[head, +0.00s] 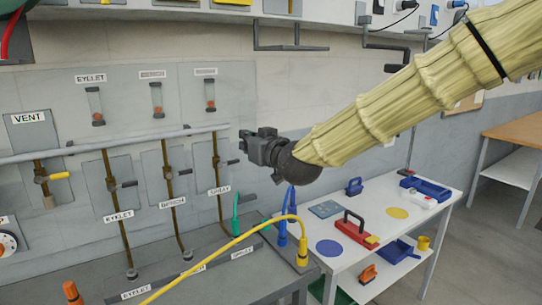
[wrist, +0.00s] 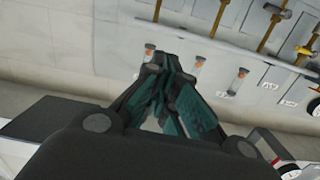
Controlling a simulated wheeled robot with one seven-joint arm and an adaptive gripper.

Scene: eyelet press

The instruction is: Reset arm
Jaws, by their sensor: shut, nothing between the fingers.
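My gripper (head: 248,148) is dark grey, at the end of my arm in its pale yellow sleeve, in the middle of the head view. It points left toward the grey wall panel and appears apart from it. In the wrist view its dark fingers with green pads (wrist: 176,98) are closed together with nothing between them. Beyond them, the panel's sight tubes and yellow-brown pipes show at a steep tilt.
The wall panel carries a horizontal pipe (head: 110,145), several valve levers and a VENT label (head: 28,118). A yellow hose (head: 215,255) arches over the grey bench (head: 205,278). A white table (head: 395,238) with tools stands at right, below my arm.

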